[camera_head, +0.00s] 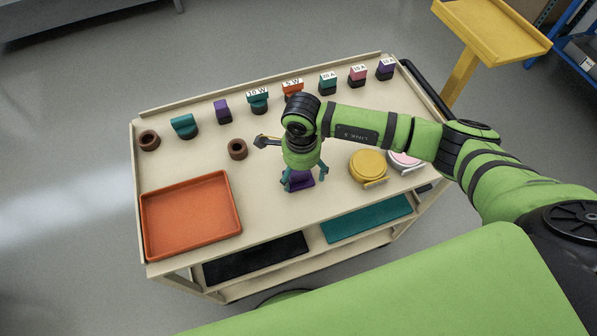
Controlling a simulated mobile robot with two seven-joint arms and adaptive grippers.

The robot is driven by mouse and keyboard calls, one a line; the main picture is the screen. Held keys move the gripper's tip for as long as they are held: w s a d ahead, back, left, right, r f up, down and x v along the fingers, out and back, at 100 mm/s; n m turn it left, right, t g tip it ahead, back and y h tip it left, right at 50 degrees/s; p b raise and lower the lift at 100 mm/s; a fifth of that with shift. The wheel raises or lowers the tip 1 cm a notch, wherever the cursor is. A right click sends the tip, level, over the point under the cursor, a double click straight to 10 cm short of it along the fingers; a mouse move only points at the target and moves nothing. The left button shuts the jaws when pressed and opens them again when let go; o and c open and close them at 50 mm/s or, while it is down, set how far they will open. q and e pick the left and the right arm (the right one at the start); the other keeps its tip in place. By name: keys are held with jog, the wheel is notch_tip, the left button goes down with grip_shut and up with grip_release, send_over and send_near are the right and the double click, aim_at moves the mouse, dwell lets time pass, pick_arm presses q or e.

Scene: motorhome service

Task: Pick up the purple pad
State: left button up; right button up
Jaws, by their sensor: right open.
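The purple pad (300,182) lies on the beige top of the trolley, near its front middle. My right gripper (304,182) points down right over the pad. Its teal fingers are spread apart, one to each side of the pad, and its body hides the pad's back part. I cannot tell whether the fingers touch the pad. My left gripper is out of view.
An orange tray (231,190) sits at the front left. A yellow round case (367,165) and a pink one (404,160) stand to the right. A brown ring (237,149) is left of the gripper. Several labelled blocks, such as a teal one (327,84), line the back edge.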

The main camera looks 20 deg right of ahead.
jog(key=shift+s, duration=0.1)
jog(key=c, duration=1.6)
jog(key=shift+c, duration=0.3)
jog(key=shift+s+f, duration=0.15)
jog(key=shift+r+b, duration=0.45)
jog(key=r+b, duration=0.1)
jog(key=r, duration=0.2)
jog(key=shift+w+b, duration=0.35)
jog(key=s+r+b, duration=0.1)
jog(key=s+r, duration=0.1)
jog(key=s, duration=0.2)
jog(key=s+r+b, duration=0.1)
jog(key=s+r, duration=0.2)
jog(key=s, duration=0.1)
jog(key=s+r+b, duration=0.1)
jog(key=s+r, duration=0.1)
jog(key=s, duration=0.2)
jog(key=shift+r, duration=0.2)
jog(key=shift+w, duration=0.1)
